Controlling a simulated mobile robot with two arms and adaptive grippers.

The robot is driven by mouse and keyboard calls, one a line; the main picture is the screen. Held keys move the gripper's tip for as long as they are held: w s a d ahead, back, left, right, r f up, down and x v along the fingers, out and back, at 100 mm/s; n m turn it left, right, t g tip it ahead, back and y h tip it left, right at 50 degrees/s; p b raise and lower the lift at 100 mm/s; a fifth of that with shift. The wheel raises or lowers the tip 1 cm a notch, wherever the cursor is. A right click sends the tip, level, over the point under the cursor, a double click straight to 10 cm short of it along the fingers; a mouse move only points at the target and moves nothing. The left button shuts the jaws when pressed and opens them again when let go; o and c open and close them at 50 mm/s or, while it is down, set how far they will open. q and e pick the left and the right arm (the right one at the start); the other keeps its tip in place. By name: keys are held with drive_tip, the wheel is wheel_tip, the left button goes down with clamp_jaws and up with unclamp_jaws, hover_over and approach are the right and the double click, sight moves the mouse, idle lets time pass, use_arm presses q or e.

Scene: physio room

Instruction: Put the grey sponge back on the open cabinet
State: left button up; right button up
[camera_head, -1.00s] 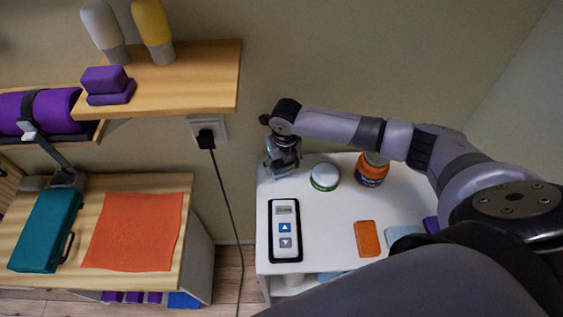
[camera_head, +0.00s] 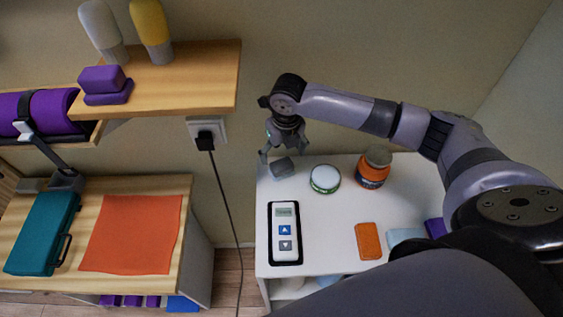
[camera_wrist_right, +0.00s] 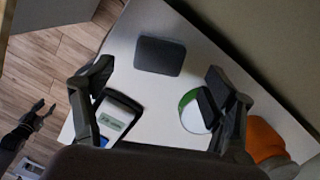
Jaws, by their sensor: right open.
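The grey sponge (camera_head: 282,167) lies on the white top of the open cabinet (camera_head: 330,225), near its back left corner. It also shows in the right wrist view (camera_wrist_right: 160,56), lying flat and apart from the fingers. My right gripper (camera_head: 285,150) is open and empty just above the sponge. In the right wrist view its two fingers (camera_wrist_right: 160,85) stand wide apart, with the sponge beyond them. My left gripper (camera_wrist_right: 40,112) shows small at the left edge of the right wrist view, over the floor, its fingers apart. It is outside the head view.
A white-lidded jar (camera_head: 325,178), an orange bottle (camera_head: 373,170), a remote-like device (camera_head: 285,232) and an orange block (camera_head: 368,241) share the cabinet top. A wooden bench (camera_head: 100,185) and wall shelf (camera_head: 200,80) stand to the left. A black cable (camera_head: 227,205) hangs between.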

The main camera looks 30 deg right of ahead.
sight(283, 167)
drive_tip(key=r, duration=0.5)
drive_tip(key=shift+s, duration=0.3)
